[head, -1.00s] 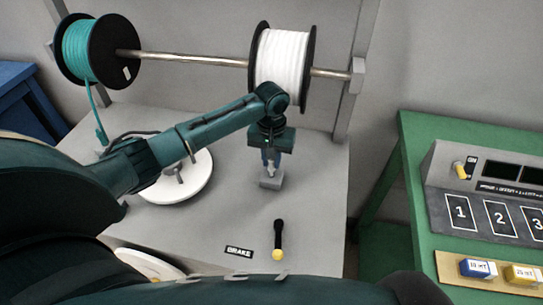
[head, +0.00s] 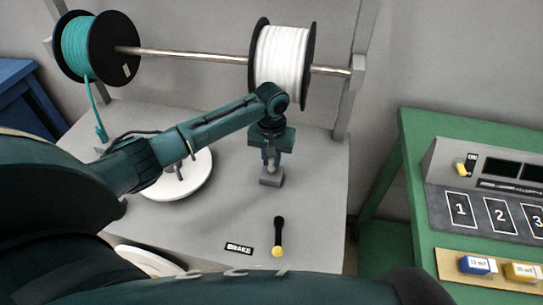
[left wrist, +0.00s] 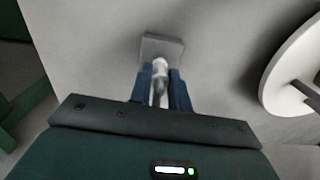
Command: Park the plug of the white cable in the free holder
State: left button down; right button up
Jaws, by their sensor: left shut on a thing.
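The white cable is wound on a black-flanged spool (head: 283,57) on the rod. My left gripper (head: 270,160) points down below this spool. In the left wrist view its two blue fingers (left wrist: 164,88) are shut on the white plug (left wrist: 160,70). A grey holder block (left wrist: 162,46) lies right at the fingertips; it also shows in the head view (head: 271,178). The plug is at the block, but I cannot tell how deep it sits. The teal cable's end (head: 101,133) hangs at the left, its holder mostly hidden. My right gripper is not in view.
A white round disc (head: 195,185) with a post lies left of the holder. A brake lever with yellow knob (head: 278,250) is in front. A green table (head: 415,160) with a numbered console (head: 490,195) stands at the right.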

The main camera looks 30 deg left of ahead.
pick_arm(q)
jog(key=shift+f, duration=0.6)
dwell(0.4)
jog(key=c, duration=1.2)
grip_release()
jog(key=shift+c, duration=0.2)
